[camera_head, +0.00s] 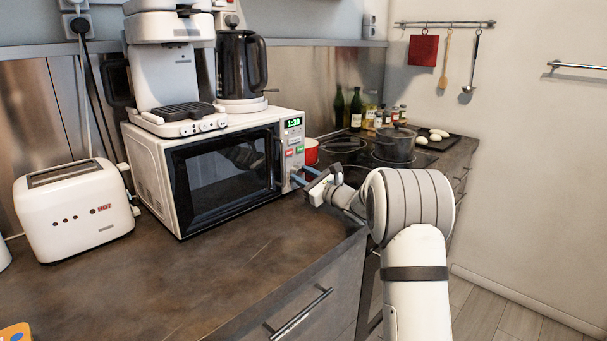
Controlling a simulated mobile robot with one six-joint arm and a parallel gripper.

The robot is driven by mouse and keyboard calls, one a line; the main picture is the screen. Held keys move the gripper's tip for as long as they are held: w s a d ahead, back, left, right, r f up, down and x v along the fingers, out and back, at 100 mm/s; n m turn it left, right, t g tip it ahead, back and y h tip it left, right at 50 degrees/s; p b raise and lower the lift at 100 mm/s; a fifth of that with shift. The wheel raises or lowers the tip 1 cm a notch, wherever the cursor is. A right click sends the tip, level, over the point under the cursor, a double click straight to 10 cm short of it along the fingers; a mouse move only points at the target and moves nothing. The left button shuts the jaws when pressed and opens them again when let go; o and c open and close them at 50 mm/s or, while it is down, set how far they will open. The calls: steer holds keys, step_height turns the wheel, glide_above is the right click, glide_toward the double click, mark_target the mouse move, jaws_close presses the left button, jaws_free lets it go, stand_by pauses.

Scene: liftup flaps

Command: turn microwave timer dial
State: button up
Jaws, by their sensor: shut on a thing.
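The white microwave (217,168) stands on the dark counter with its door shut. Its control panel at the right shows a green display (293,123) reading about 1:30, with coloured buttons (294,146) below. My gripper (299,177) reaches in from the right at the lower part of the panel. Its blue-tipped fingers are closed at the spot where the timer dial sits. The dial itself is hidden behind the fingers or too small to make out.
A white coffee machine (168,65) and a black kettle (241,64) stand on the microwave. A white toaster (74,209) stands at the left. Pots (394,145) and bottles (356,109) are behind my gripper. The counter front (235,262) is clear.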

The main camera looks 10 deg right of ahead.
steer(key=shift+f+m+p, duration=0.2)
steer(key=shift+m+p, duration=0.3)
steer(key=shift+m, duration=0.8)
steer(key=shift+f+m, duration=0.1)
steer(key=shift+m, duration=0.2)
steer(key=o, duration=0.6)
steer(key=shift+s, duration=0.1)
steer(key=o, duration=0.4)
steer(key=shift+r, duration=0.2)
steer(key=shift+c, duration=0.2)
steer(key=v, duration=0.7)
steer(key=shift+s+d, duration=0.1)
steer(key=shift+s, duration=0.25)
